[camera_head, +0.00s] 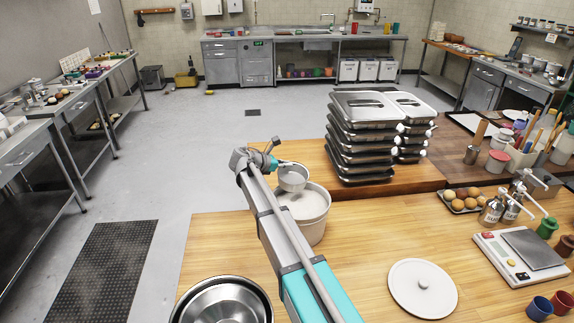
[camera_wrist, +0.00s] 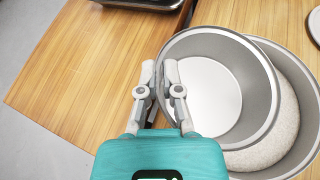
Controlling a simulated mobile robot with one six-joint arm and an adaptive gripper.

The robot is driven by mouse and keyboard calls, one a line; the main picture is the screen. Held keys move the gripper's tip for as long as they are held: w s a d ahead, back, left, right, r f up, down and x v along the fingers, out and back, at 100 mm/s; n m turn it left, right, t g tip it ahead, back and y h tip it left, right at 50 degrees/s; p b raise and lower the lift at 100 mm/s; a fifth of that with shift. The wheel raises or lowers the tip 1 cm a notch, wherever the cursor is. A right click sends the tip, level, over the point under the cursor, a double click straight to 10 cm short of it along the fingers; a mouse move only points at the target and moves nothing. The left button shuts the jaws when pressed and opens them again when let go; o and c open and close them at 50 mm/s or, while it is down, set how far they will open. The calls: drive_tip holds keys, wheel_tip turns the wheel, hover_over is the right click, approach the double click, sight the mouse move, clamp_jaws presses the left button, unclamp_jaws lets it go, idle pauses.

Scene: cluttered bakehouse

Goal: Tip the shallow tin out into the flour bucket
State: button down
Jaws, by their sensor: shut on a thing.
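The shallow tin (camera_head: 292,178) is a round grey metal pan. My gripper (camera_head: 270,160) is shut on its left rim and holds it over the flour bucket (camera_head: 318,232). In the wrist view my gripper (camera_wrist: 158,78) pinches the wall of the tin (camera_wrist: 258,82), whose inside shows a smooth whitish disc; I cannot tell whether that is contents or bare bottom. The bucket (camera_wrist: 308,88) is pale and round, with white grainy flour (camera_wrist: 282,140) inside. The tin covers the left part of its mouth. The tin looks slightly tilted in the head view.
The bucket stands on a wooden table (camera_head: 215,240). A stack of lidded metal trays (camera_head: 365,135) stands behind and right. A scale (camera_head: 520,255) and a tray of rolls are further right.

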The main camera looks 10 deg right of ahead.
drive_tip(key=shift+w+a+f+n+g+b, duration=0.1)
drive_tip(key=shift+w+f+n+g+b, duration=0.1)
drive_tip(key=shift+f+n+g+b, duration=0.65)
drive_tip(key=shift+r+t+p, duration=0.25)
drive_tip(key=shift+r+p, duration=1.45)
drive_tip(key=shift+p, duration=0.35)
